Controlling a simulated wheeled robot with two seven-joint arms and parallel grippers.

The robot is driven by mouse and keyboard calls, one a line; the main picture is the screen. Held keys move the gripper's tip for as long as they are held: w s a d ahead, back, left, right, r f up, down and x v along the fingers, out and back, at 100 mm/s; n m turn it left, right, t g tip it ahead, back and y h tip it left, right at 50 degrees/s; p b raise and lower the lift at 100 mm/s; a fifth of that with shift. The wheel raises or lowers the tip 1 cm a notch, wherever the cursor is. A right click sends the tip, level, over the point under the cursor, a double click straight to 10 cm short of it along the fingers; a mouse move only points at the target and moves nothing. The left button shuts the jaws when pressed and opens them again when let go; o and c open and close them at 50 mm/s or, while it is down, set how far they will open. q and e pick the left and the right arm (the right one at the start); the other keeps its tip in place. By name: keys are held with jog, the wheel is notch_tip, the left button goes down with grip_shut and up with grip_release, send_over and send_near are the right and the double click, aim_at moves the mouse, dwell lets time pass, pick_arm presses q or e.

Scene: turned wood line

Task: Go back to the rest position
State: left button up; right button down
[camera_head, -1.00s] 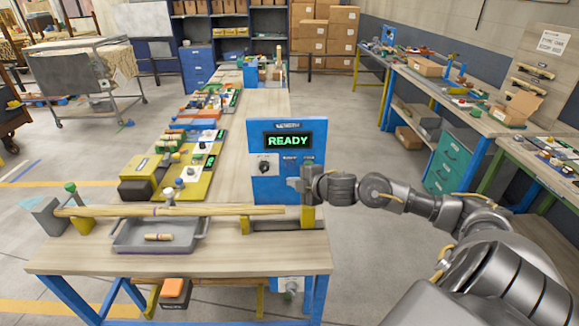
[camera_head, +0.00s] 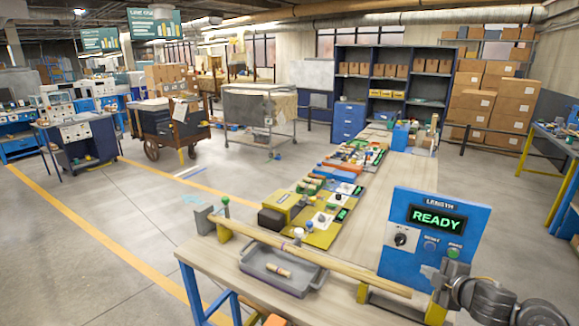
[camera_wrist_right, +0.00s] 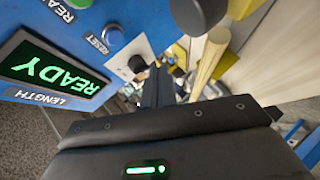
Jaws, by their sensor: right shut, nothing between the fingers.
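My right gripper (camera_head: 432,278) is shut and empty. In the head view it is at the lower right, in front of the blue length panel (camera_head: 405,258), whose screen reads READY. The panel also shows in the right wrist view (camera_wrist_right: 108,22), left of the gripper body, with its knob and blue RESET button. A long pale wooden rod (camera_head: 340,270) lies across the yellow supports at the front of the workbench. The right end of the rod is just left of my gripper. My left gripper is not in view.
A grey tray (camera_head: 303,285) holding a short wooden piece (camera_head: 279,271) sits under the rod. Several coloured stations line the workbench (camera_head: 373,212) toward the back. A cart (camera_head: 165,130) stands at left. Open grey floor lies left of the bench.

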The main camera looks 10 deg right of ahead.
jog(key=s+a+f+m+g, duration=0.3)
jog(key=s+a+f+m, duration=0.3)
jog(key=s+a+f, duration=0.65)
jog(key=s+a+f+m+g, duration=0.2)
jog(key=s+a+m+g, duration=0.15)
jog(key=s, duration=0.65)
jog(key=s+a+f+m+g, duration=0.3)
jog(key=s+a, duration=0.1)
jog(key=s, duration=0.6)
notch_tip(320, 180, down, 31)
jog(key=s+g+b, duration=0.1)
jog(key=s+b, duration=0.1)
jog(key=b, duration=0.2)
jog(key=s+d+f+g+b, duration=0.1)
jog(key=s+d+f, duration=0.2)
jog(key=s+f, duration=1.3)
jog(key=shift+f+b, duration=0.2)
jog(key=shift+b, duration=0.2)
